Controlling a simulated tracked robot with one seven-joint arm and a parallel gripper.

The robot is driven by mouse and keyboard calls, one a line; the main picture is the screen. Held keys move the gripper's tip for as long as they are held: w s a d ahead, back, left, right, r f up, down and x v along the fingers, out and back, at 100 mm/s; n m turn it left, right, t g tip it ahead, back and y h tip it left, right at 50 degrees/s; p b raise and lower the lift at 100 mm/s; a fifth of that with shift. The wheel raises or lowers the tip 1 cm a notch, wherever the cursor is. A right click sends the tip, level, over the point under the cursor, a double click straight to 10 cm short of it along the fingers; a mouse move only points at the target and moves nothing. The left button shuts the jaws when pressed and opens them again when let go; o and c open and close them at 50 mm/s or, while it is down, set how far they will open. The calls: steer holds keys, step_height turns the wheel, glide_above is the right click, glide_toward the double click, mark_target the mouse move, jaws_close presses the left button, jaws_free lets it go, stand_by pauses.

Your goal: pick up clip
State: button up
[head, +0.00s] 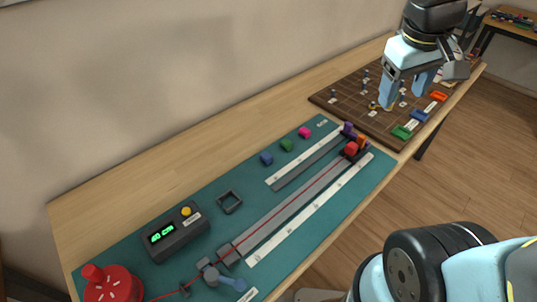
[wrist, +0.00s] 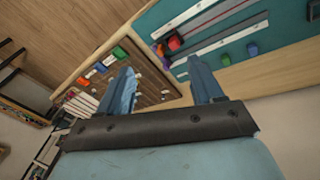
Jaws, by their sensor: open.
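Several small coloured pieces that could be clips are in view; I cannot tell which one is meant. A green one (head: 401,132), a blue one (head: 419,116) and an orange one (head: 439,96) lie along the near edge of the brown board (head: 345,98). In the wrist view the green (wrist: 119,52), blue (wrist: 100,67) and orange (wrist: 82,82) pieces show beside and left of the left finger. My gripper (head: 402,101) is open and empty above the board, fingers pointing down. Its fingers also show in the wrist view (wrist: 160,63), with nothing between them.
A teal mat (head: 325,215) holds blue (head: 266,158), green (head: 287,145) and pink (head: 305,132) blocks. A red piece (head: 351,148) sits at the rail's far end. A dark display box (head: 178,236) and red spool (head: 110,286) stand front left. Small pegs stand on the board.

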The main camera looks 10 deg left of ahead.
steer(key=w+a+f+n+h, duration=0.2)
steer(key=a+f+n+h, duration=0.1)
steer(key=a+f+n, duration=0.4)
steer(key=w+a+f+n+h, duration=0.3)
steer(key=a+f+n, duration=0.15)
steer(key=a, duration=0.45)
steer(key=s+a+f+n+t, duration=0.2)
steer(key=a+f+n, duration=0.1)
steer(key=a, duration=0.3)
steer(key=s+a+f+n+t, duration=0.3)
steer(key=a+f+n, duration=0.1)
steer(key=a+f, duration=0.1)
steer(key=s+a+f+n+t+h, duration=0.1)
steer(key=a+f+n, duration=0.3)
steer(key=a, duration=0.4)
steer(key=shift+s+f+n+t, duration=0.25)
steer(key=shift+s+f+t, duration=0.2)
steer(key=shift+s+t, duration=0.35)
steer(key=shift+f, duration=0.15)
glide_toward(264, 157)
steer(key=x, duration=0.4)
steer(key=shift+w+d, duration=0.2)
steer(key=shift+d, duration=0.25)
steer(key=shift+x, duration=2.55)
steer(key=shift+w+a+f, duration=0.1)
steer(key=shift+a+f, duration=0.05)
steer(key=shift+a, duration=0.05)
steer(key=c, duration=1)
